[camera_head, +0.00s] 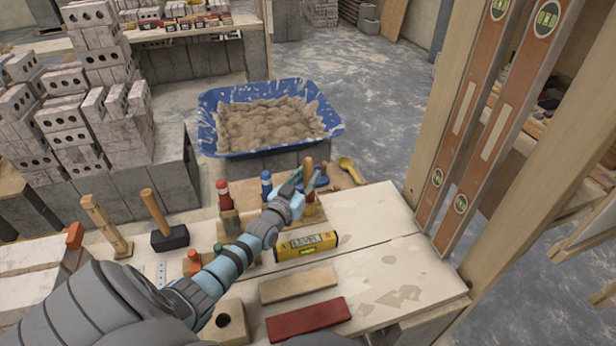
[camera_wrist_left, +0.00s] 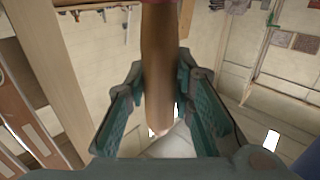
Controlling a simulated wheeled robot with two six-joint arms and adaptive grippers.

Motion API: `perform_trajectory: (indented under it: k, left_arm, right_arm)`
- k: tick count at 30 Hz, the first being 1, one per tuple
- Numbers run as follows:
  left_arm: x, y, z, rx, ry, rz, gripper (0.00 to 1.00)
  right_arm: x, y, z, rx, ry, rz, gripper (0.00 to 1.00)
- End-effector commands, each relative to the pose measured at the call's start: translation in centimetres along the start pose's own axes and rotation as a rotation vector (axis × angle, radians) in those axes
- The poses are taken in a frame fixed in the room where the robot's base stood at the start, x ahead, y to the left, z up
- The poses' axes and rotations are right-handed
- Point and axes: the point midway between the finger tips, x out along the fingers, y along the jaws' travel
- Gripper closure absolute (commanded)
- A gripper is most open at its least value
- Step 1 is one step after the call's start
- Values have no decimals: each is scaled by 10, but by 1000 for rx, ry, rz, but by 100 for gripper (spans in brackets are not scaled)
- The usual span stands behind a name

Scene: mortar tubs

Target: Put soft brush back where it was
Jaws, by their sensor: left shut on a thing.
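My left gripper (camera_head: 303,188) is shut on the upright wooden handle of the soft brush (camera_head: 308,168), above the back part of the white worktable (camera_head: 370,255). In the left wrist view, the brown handle (camera_wrist_left: 158,70) stands between the two teal fingers (camera_wrist_left: 160,115). The brush's lower end is largely hidden by the gripper and the nearby tools, so I cannot tell whether it touches anything. My right gripper is not in view.
A red-handled tool (camera_head: 224,193) and a blue-handled tool (camera_head: 266,182) stand left of the gripper. A yellow level (camera_head: 305,246), a wooden board (camera_head: 298,284) and a red block (camera_head: 308,319) lie in front. A blue mortar tub (camera_head: 230,150) is behind. The table's right side is clear.

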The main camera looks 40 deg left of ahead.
Motion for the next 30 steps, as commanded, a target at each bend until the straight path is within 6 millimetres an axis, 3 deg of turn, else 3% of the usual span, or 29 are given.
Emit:
perform_trajectory:
  k: [26, 27, 30]
  left_arm:
    - [0, 0, 9, 1, 0, 0, 100]
    - [0, 0, 9, 1, 0, 0, 75]
    - [0, 0, 9, 1, 0, 0, 59]
  right_arm:
    - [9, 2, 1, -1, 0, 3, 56]
    - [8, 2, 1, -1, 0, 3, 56]
    - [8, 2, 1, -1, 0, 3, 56]
